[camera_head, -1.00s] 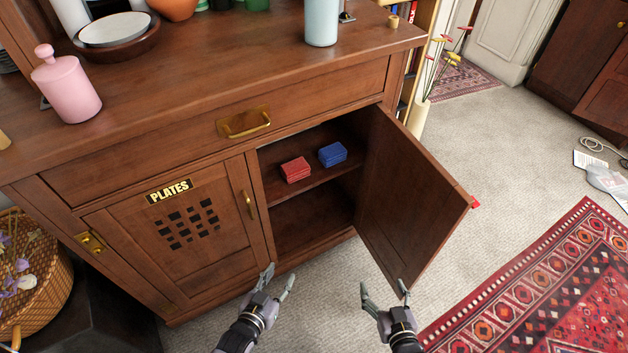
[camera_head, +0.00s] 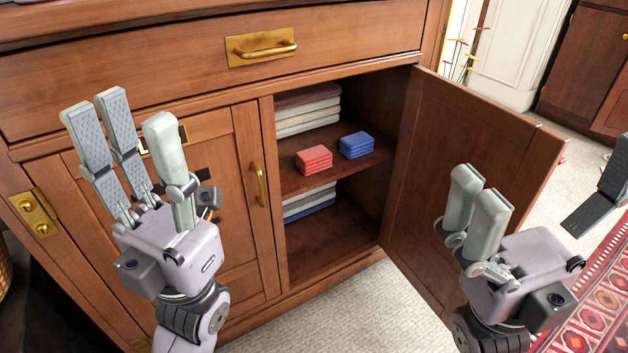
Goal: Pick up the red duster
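The red duster (camera_head: 314,159) looks like a small folded red stack. It lies on the middle shelf inside the open cabinet, near the shelf's front edge. A similar blue stack (camera_head: 356,145) lies to its right. My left gripper (camera_head: 132,135) is open and empty, raised in front of the closed left door, left of the red duster and apart from it. My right gripper (camera_head: 545,205) is open and empty at the right, in front of the open door. Nothing hides the red duster.
The open cabinet door (camera_head: 470,175) swings out on the right of the opening. The closed left door (camera_head: 240,200) bounds it on the left. Folded cloths (camera_head: 306,112) lie behind on the shelf, and more (camera_head: 308,205) lie below. A drawer with a brass handle (camera_head: 262,47) is above.

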